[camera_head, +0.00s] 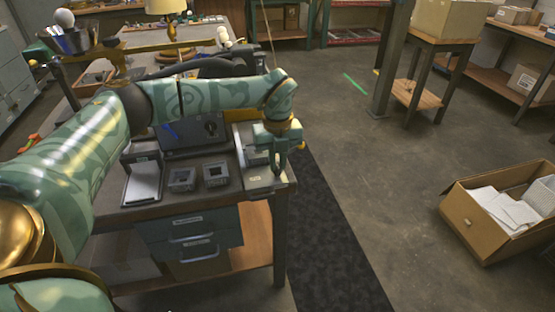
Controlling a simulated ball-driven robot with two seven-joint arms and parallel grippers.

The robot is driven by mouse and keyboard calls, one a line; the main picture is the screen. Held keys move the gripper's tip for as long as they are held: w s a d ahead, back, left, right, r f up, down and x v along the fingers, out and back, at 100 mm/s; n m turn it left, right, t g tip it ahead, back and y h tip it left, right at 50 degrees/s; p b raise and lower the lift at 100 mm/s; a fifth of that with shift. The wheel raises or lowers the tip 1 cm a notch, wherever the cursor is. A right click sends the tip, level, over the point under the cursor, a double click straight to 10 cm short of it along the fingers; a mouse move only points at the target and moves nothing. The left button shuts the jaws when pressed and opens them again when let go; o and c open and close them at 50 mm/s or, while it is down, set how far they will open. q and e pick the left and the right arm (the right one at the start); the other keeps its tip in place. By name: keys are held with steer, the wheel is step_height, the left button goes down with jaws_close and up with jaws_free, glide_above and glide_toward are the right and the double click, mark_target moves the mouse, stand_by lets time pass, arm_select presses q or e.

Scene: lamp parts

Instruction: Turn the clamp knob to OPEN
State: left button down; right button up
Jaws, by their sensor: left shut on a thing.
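My left arm reaches in from the left across the workbench, and its gripper (284,168) points down at the right end of the bench. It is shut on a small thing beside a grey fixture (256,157). The held thing is mostly hidden by the fingers; from its place at the fixture it appears to be the clamp knob. The knob's markings and its angle are too small to read. My right gripper is not in view.
The workbench (160,207) has a dark panel box (193,137), two small square grey holders and a tray with a pale sheet left of the gripper. Drawers sit below. A cardboard box (478,232) with papers stands on the floor at right. The floor between is clear.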

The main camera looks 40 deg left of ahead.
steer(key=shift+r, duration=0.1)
arm_select(q)
steer(key=shift+r+m+p, duration=0.25)
steer(key=shift+m+p, duration=0.35)
steer(key=shift+p, duration=0.3)
steer(key=m+p, duration=0.6)
steer(key=shift+m, duration=0.4)
steer(key=m+p, duration=0.2)
steer(key=m, duration=0.2)
steer(key=shift+f+m, duration=0.1)
steer(key=shift+m, duration=0.2)
steer(key=m+p, duration=0.1)
steer(key=m, duration=0.4)
steer(key=shift+f+p, duration=0.1)
steer(key=shift+p, duration=0.25)
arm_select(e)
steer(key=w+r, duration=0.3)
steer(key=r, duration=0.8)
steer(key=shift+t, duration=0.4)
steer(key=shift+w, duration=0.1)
arm_select(q)
steer(key=c, duration=1.4)
jaws_free()
steer(key=shift+c, duration=0.2)
